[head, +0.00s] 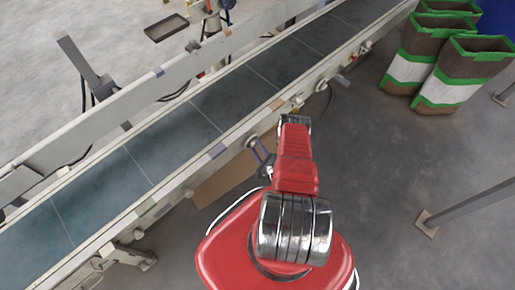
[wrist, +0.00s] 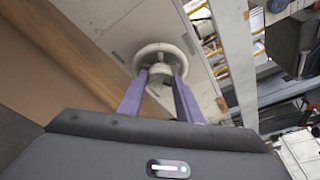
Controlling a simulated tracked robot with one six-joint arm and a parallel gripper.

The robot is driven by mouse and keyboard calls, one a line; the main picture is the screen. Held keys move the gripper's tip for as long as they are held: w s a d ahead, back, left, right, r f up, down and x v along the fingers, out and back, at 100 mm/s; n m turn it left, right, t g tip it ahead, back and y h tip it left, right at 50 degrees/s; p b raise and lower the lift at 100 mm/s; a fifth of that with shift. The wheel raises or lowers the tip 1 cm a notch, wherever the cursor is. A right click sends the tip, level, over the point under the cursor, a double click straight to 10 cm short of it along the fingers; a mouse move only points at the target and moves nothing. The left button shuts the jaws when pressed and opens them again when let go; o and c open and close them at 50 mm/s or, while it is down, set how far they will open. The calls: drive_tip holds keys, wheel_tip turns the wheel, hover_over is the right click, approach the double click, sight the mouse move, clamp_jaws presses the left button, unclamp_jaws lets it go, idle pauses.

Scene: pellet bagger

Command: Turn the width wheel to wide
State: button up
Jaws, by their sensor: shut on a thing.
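The width wheel, a pale round handwheel (wrist: 160,52) with spokes and a hub, is in the upper middle of the wrist view, on the side of a pale machine frame. My gripper (wrist: 158,76) has its two purple fingers on either side of the wheel's near part and is shut on it. In the head view the wheel (head: 251,141) is a small pale disc on the conveyor's near side, with my gripper (head: 259,149) at it. The fingers cover part of the rim. I cannot read any width marking.
The conveyor belt (head: 185,132) runs diagonally from lower left to upper right between pale rails. A brown board (head: 225,182) lies below its near side. Several brown, white and green bags (head: 462,75) stand at the upper right. A grey post (head: 470,203) stands at right; floor between is clear.

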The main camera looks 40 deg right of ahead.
drive_tip(key=shift+a+f+n, duration=0.1)
drive_tip(key=shift+n, duration=0.4)
drive_tip(key=o, duration=1)
drive_tip(key=shift+o, duration=0.2)
drive_tip(key=shift+s, duration=0.1)
drive_tip(key=v, duration=1.3)
drive_tip(key=shift+s+a+f, duration=0.2)
drive_tip(key=shift+s, duration=0.1)
